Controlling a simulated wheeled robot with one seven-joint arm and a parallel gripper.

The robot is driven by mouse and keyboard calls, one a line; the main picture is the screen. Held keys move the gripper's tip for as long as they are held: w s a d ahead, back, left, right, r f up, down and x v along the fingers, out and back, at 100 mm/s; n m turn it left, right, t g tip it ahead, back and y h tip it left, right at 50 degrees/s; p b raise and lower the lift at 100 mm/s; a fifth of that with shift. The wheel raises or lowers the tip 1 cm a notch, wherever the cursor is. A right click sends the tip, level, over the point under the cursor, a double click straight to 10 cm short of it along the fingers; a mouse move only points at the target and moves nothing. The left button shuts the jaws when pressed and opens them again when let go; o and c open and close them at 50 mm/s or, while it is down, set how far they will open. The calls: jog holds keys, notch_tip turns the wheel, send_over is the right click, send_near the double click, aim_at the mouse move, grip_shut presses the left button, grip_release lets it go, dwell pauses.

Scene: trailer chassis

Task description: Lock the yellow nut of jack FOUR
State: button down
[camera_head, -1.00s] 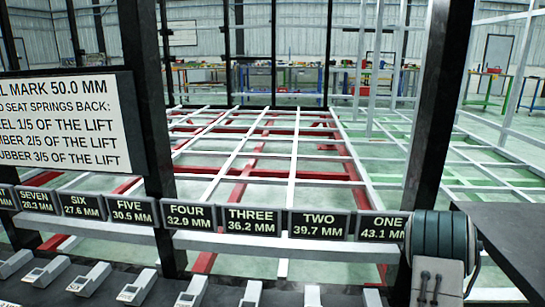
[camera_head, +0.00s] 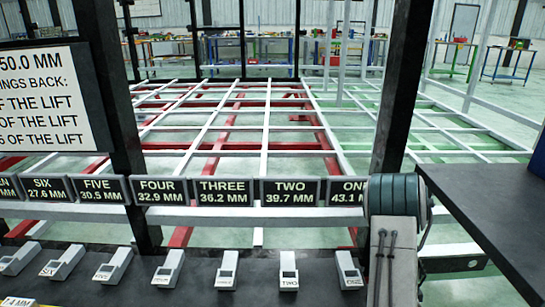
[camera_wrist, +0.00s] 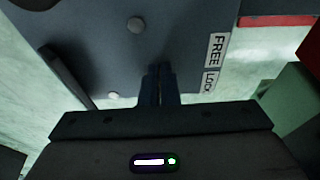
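The placard for jack FOUR (camera_head: 159,190) reads 32.9 MM and hangs on the front rail, between FIVE and THREE. A small light-grey unit (camera_head: 168,269) stands on the dark counter below it. No yellow nut can be made out in either view. In the wrist view, my gripper (camera_wrist: 160,72) has its two dark fingers close together, with nothing visible between them. They lie in front of a blue-grey plate (camera_wrist: 180,30) with round bolt heads. Stacked FREE (camera_wrist: 216,50) and LOCK (camera_wrist: 210,82) labels are at the plate's right edge. Whether the fingers touch the plate is unclear.
The red, white and green chassis frame (camera_head: 265,118) fills the floor beyond the rail. Black posts (camera_head: 402,90) rise at left and right. A dark tabletop (camera_head: 500,220) juts in at right.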

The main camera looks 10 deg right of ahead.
jog(key=shift+w+d, duration=0.25)
jog(key=shift+w, duration=0.05)
jog(key=shift+s+d, duration=0.1)
jog(key=shift+d, duration=0.05)
dwell(0.3)
jog(key=shift+a, duration=0.3)
jog(key=shift+w+r+p, duration=0.2)
jog(key=shift+r+p, duration=0.05)
jog(key=shift+p, duration=0.05)
jog(key=p+v, duration=0.2)
jog(key=v, duration=0.1)
jog(key=p+v, duration=0.2)
jog(key=shift+d+r, duration=0.3)
jog(key=shift+d, duration=0.1)
